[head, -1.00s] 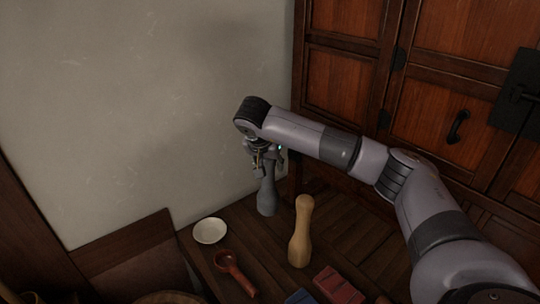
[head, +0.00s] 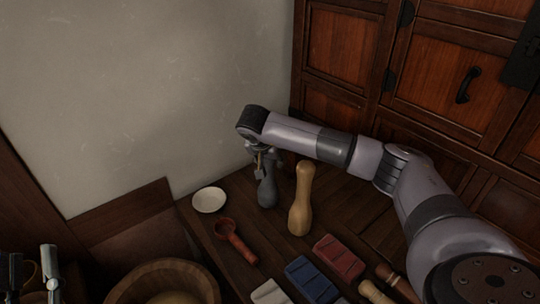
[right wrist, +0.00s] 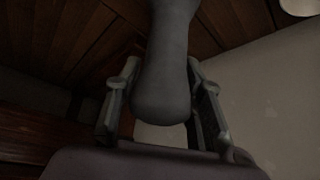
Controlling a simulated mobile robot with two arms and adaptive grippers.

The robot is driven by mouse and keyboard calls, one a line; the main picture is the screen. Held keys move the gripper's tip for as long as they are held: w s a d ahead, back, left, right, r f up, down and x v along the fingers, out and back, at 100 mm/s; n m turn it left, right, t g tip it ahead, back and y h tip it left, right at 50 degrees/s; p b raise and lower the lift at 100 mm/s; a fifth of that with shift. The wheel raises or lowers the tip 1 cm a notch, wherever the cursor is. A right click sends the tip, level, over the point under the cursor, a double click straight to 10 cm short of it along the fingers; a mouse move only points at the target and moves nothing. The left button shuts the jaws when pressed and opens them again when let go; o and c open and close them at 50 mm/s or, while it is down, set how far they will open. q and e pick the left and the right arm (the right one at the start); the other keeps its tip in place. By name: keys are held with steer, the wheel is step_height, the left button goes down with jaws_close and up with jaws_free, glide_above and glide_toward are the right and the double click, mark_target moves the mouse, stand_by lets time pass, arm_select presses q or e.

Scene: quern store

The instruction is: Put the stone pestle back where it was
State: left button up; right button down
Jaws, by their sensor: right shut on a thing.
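The stone pestle (head: 267,190) is dark grey with a wide, rounded lower end. It is roughly upright just left of a pale wooden pestle-shaped piece (head: 301,200). My right gripper (head: 262,160) is shut on its upper part from above. In the right wrist view the pestle (right wrist: 165,75) sits between the two fingers (right wrist: 160,100). I cannot tell whether its lower end touches the dark wooden table (head: 232,192). Parts of what looks like my left gripper (head: 32,272) show at the lower left edge, and its opening is unclear.
A white dish (head: 209,200) and a red-brown ladle (head: 236,240) lie left of the pestle. Red (head: 339,257) and blue (head: 311,279) blocks lie in front. A wooden bowl (head: 120,285) is at lower left. A wooden cabinet (head: 430,75) stands behind at right.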

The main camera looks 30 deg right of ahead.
arm_select(q)
steer(key=shift+s+r, duration=0.15)
steer(key=shift+r, duration=0.15)
arm_select(e)
steer(key=c, duration=1.1)
jaws_free()
steer(key=shift+f, duration=0.2)
arm_select(q)
steer(key=shift+s+t, duration=0.1)
steer(key=shift+t, duration=0.2)
arm_select(e)
steer(key=shift+o, duration=0.2)
